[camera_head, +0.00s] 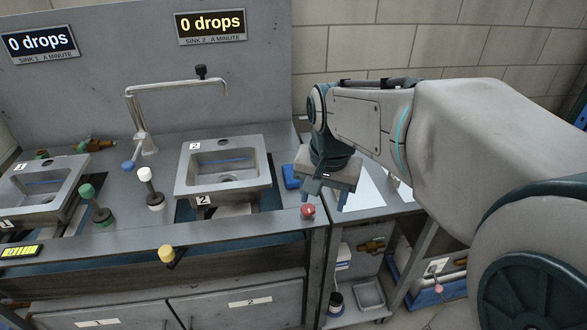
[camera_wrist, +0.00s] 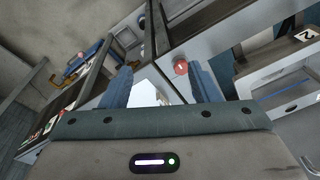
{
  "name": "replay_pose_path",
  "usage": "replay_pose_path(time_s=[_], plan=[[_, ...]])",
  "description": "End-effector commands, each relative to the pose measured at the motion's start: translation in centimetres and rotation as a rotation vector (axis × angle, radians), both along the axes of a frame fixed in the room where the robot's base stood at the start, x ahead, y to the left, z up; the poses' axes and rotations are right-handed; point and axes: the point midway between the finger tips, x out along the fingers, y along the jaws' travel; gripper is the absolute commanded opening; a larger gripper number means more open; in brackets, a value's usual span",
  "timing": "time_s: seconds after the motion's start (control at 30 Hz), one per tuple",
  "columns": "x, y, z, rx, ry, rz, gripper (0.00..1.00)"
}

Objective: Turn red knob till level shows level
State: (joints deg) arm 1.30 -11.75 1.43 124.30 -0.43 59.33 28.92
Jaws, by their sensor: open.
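The red knob (camera_head: 308,211) sits on the front right corner of the sink bench. In the wrist view the red knob (camera_wrist: 181,68) shows between the fingers, nearer the right one. My gripper (camera_head: 326,195) is open and empty, pointing down just above and to the right of the knob, apart from it. In the wrist view the blue fingers of my gripper (camera_wrist: 162,76) are spread. A small yellow-green indicator (camera_head: 20,251) with dark marks lies at the bench's front left; I cannot tell its reading.
Sink 2 (camera_head: 225,140) stands left of my gripper, with a tap (camera_head: 142,120) behind it. A lower shelf unit (camera_head: 372,210) adjoins at right.

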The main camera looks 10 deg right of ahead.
Motion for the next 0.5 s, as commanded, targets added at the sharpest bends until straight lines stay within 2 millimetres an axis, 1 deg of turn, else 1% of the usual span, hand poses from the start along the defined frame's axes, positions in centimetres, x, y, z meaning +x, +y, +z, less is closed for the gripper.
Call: replay_pose_path(time_s=[0.03, 0.1, 0.2, 0.33, 0.4, 0.5], plan=[[2.0, -0.1, 0.0, 0.011, 0.022, -0.082, 0.55], [4.3, -0.2, 0.0, 0.024, 0.049, -0.203, 0.55], [7.3, -0.2, -0.1, 0.038, 0.081, -0.356, 0.55], [10.0, -0.2, -0.4, 0.049, 0.113, -0.505, 0.55], [11.0, -0.1, -0.6, 0.053, 0.122, -0.561, 0.55], [11.8, -0.1, -0.8, 0.055, 0.132, -0.608, 0.55]])
